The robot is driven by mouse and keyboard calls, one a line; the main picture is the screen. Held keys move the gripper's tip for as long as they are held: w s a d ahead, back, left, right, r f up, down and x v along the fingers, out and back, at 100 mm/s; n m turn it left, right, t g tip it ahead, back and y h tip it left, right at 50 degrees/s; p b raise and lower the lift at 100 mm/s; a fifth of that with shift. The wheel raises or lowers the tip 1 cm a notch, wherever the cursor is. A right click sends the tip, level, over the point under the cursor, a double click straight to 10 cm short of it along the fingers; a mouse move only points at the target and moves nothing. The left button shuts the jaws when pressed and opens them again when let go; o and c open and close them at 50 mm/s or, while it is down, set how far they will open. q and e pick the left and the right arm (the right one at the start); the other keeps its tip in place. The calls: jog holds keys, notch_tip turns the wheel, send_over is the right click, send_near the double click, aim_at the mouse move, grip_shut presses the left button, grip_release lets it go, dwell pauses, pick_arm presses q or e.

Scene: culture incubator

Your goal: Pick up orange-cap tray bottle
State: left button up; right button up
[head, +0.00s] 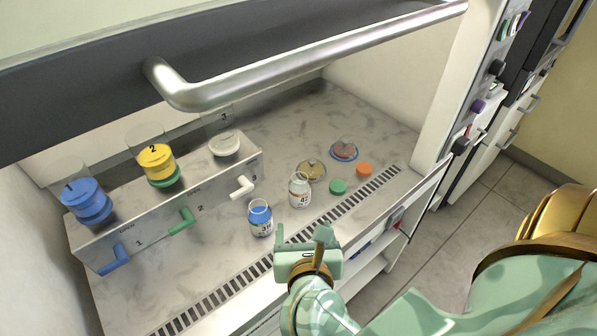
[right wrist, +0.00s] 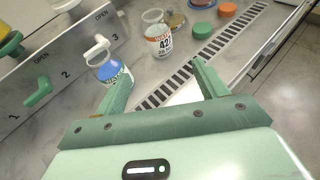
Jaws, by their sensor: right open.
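No bottle with an orange cap on it and no clear tray shows. A loose orange cap (head: 364,170) lies on the marbled worktop; it also shows in the right wrist view (right wrist: 228,10). A clear, open bottle with a red and white label (head: 299,192) stands upright to its left, also in the right wrist view (right wrist: 159,42). A bottle with blue contents (head: 261,220) stands nearer the front edge, also in the right wrist view (right wrist: 115,73). My right gripper (head: 303,238) is open and empty near the front grille, short of both bottles. My left gripper is out of view.
A grey filter manifold (head: 210,200) with several valve handles stands left. A metal handle bar (head: 300,65) crosses above the opening. A slotted grille (head: 230,287) runs along the front.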

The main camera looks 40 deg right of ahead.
aim_at(299, 200)
jog(key=b+x, duration=0.1)
jog(key=x, duration=0.8)
jog(key=shift+d+b, duration=0.2)
jog(key=shift+b, duration=0.1)
jog(key=shift+x, duration=0.8)
jog(key=shift+w+a, duration=0.1)
jog(key=shift+w, duration=0.3)
jog(key=shift+w+f, duration=0.1)
jog(key=shift+w, duration=0.1)
jog(key=x, duration=0.1)
jog(key=b+x, duration=0.1)
jog(key=x, duration=0.3)
jog(key=shift+w+d+r, duration=0.1)
jog(key=shift+d+r, duration=0.15)
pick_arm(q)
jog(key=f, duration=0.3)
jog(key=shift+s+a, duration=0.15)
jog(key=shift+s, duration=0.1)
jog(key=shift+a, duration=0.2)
pick_arm(e)
jog(key=shift+r, duration=0.1)
jog(key=c, duration=1.1)
